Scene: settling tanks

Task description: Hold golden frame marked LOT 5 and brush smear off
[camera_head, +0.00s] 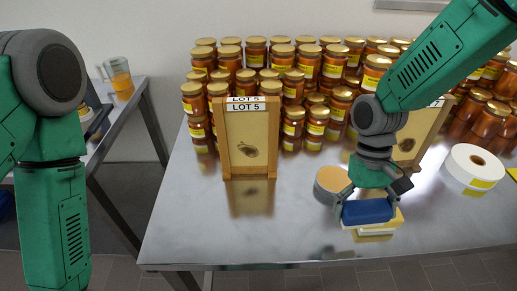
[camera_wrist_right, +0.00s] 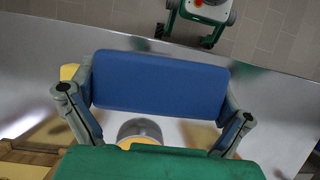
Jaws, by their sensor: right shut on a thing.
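A golden wooden frame (camera_head: 272,150) marked LOT 5 stands upright on the steel table, with a dark brown smear (camera_head: 247,151) low on its pale panel. My right gripper (camera_head: 367,208) is shut on a blue block, seemingly the brush (camera_wrist_right: 158,82), at the table's front, right of the frame and apart from it. A yellow and white part shows under the block; whether it belongs to the block I cannot tell. Of my left arm only upper links show at the left edge; its gripper is out of view.
Several stacked amber jars (camera_head: 307,62) fill the table's back. A second frame (camera_head: 428,128) stands behind my right arm, partly hidden. A round tan-topped thing (camera_head: 332,179) is beside my right gripper. A white roll (camera_head: 474,166) lies at right. The table before the LOT 5 frame is clear.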

